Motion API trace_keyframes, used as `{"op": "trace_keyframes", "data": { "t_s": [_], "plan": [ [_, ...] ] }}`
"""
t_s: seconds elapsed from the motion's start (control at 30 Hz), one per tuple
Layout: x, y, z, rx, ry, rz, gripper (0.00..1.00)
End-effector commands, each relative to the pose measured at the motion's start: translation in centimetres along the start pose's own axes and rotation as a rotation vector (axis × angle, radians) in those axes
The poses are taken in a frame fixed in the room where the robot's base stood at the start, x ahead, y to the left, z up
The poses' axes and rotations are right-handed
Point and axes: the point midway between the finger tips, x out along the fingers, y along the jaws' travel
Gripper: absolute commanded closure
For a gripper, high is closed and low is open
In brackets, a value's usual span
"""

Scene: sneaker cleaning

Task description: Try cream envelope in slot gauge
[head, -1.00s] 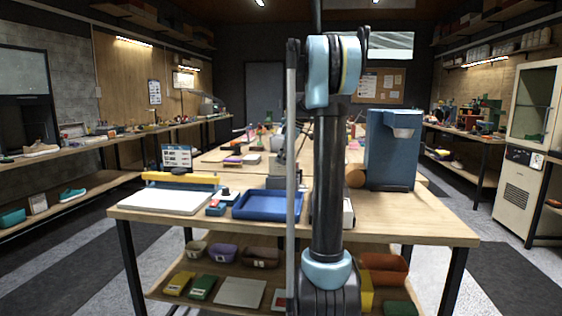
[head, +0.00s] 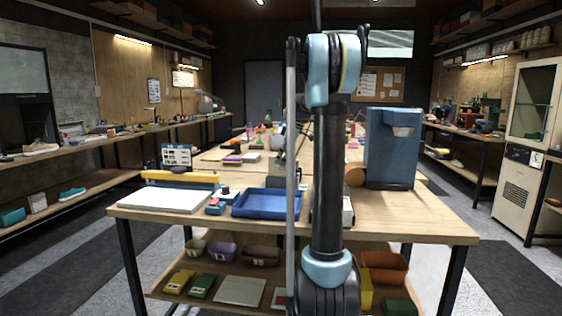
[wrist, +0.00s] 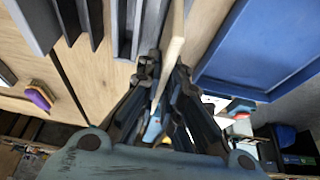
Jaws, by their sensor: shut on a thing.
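My gripper (wrist: 166,70) is shut on the cream envelope (wrist: 171,56), which shows edge-on as a thin pale strip between the fingers in the wrist view. Grey upright walls with narrow gaps, which look like the slot gauge (wrist: 122,28), stand just left of the envelope at the top of the wrist view. The envelope appears beside these walls; I cannot tell whether any of it is inside a gap. In the head view my arm hides the fingers and the envelope.
A blue tray (head: 267,204) lies on the bench; it also fills the right of the wrist view (wrist: 225,72). A white board with a yellow bar (head: 165,199) is at the bench's left. A blue machine (head: 392,150) stands at the right. The bench's front right is clear.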

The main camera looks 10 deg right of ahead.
Motion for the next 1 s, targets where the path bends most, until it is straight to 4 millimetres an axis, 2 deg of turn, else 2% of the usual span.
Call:
{"op": "trace_keyframes", "data": {
  "t_s": [1.0],
  "plan": [
    [1.5, 0.0, 0.6, 0.0, 0.0, 0.0, 1.0]
  ]
}}
